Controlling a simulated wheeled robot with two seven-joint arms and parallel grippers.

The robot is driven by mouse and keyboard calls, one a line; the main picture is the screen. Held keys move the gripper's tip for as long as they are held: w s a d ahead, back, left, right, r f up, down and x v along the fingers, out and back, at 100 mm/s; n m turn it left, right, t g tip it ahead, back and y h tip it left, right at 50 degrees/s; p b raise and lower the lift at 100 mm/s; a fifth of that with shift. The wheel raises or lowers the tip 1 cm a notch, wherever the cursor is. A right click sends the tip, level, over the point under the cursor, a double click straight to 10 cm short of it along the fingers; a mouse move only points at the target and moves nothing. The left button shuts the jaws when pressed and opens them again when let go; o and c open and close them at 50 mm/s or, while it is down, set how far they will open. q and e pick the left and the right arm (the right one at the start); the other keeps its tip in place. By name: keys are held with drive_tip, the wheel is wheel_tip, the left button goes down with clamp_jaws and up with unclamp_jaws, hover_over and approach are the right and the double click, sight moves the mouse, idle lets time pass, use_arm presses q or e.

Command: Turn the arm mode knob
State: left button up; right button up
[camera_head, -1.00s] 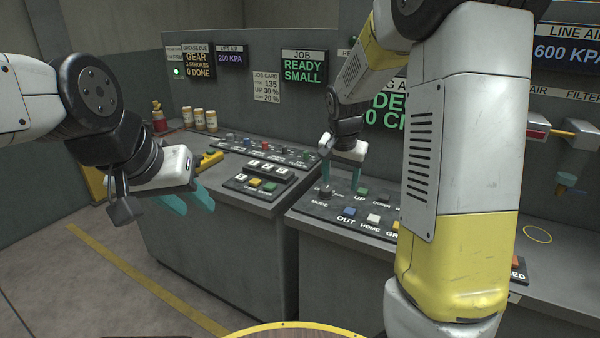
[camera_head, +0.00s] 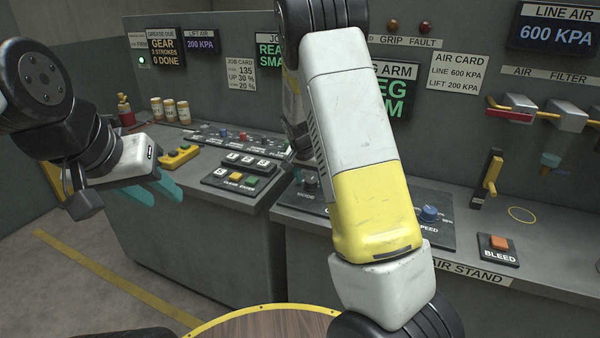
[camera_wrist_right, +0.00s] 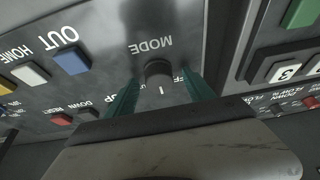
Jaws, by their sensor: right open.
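The arm mode knob (camera_wrist_right: 158,72) is a dark round knob beside the MODE label in the right wrist view. In the head view it shows as a small dark knob (camera_head: 311,185) on the grey control panel, left of my right arm. My right gripper (camera_wrist_right: 160,88) is open, with one teal finger on each side of the knob. I cannot tell whether the fingers touch it. In the head view, my right forearm hides most of this gripper and much of the panel. My left gripper (camera_head: 158,190) is open and empty in front of the left bench.
OUT (camera_wrist_right: 72,60) and HOME (camera_wrist_right: 30,73) buttons sit near the knob. A numbered keypad (camera_head: 246,164) is on the left bench. A blue SPEED knob (camera_head: 429,214) and an orange BLEED button (camera_head: 499,242) lie to the right. The floor at left is clear.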

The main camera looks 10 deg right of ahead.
drive_tip(key=shift+c, duration=0.4)
clamp_jaws()
drive_tip(key=shift+n, duration=0.4)
drive_tip(key=n, duration=0.1)
drive_tip(key=n+y, duration=0.1)
drive_tip(key=shift+s+d+n, duration=0.1)
drive_tip(key=shift+d+n, duration=0.1)
drive_tip(key=shift+n, duration=0.2)
drive_tip(key=n+y, duration=0.1)
drive_tip(key=n, duration=0.1)
drive_tip(key=n+y, duration=0.1)
drive_tip(key=n, duration=0.2)
drive_tip(key=shift+f+t, duration=0.1)
drive_tip(key=shift+t, duration=0.2)
drive_tip(key=shift+n+y, duration=0.3)
drive_tip(key=shift+o, duration=0.4)
unclamp_jaws()
